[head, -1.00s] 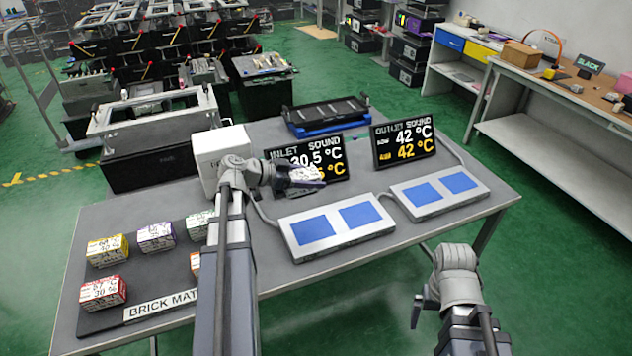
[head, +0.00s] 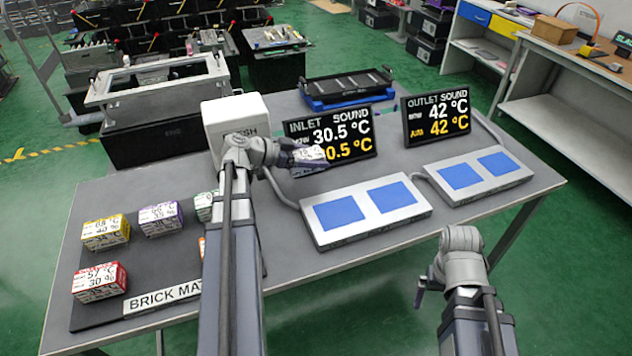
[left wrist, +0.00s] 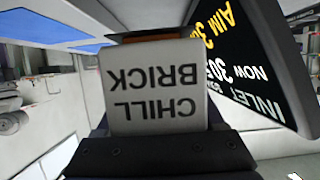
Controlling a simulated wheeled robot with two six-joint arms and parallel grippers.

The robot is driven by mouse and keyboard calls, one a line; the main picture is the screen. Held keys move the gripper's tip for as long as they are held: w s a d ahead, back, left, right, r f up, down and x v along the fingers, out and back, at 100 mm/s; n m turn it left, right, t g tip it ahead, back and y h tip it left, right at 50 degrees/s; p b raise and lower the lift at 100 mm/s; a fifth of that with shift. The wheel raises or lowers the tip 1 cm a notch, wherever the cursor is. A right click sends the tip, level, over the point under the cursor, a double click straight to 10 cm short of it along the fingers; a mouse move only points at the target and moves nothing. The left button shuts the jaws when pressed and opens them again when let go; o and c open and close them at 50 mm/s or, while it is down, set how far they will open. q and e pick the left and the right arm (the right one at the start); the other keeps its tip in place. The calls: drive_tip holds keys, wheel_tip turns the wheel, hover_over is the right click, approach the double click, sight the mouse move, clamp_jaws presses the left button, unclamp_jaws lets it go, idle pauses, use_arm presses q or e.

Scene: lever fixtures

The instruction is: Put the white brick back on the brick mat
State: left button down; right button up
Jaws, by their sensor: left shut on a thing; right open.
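My left gripper (head: 288,153) is shut on the white brick (head: 310,154) and holds it above the table, in front of the inlet display. In the left wrist view the white brick (left wrist: 155,90) fills the middle, its "CHILL BRICK" lettering upside down. The brick mat (head: 150,275) is a dark mat at the table's left, labelled "BRICK MAT". It bears a yellow brick (head: 106,232), a purple brick (head: 160,218), a red brick (head: 99,282) and a partly hidden green one (head: 205,206). My left arm covers the mat's right part. My right gripper (head: 420,290) is open and empty off the table's front edge.
The inlet display (head: 330,138) and outlet display (head: 436,115) stand at the table's back. Two silver plates with blue pads, the left one (head: 365,211) and the right one (head: 478,177), lie in front. A white box (head: 236,118) stands behind my left arm. A blue-based tray (head: 347,89) lies behind.

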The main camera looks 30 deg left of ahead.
sight(315, 184)
use_arm(q)
drive_tip(key=shift+f+b, duration=2.6)
drive_tip(key=shift+f, duration=0.6)
drive_tip(key=shift+f, duration=0.1)
drive_tip(key=shift+f, duration=0.15)
unclamp_jaws()
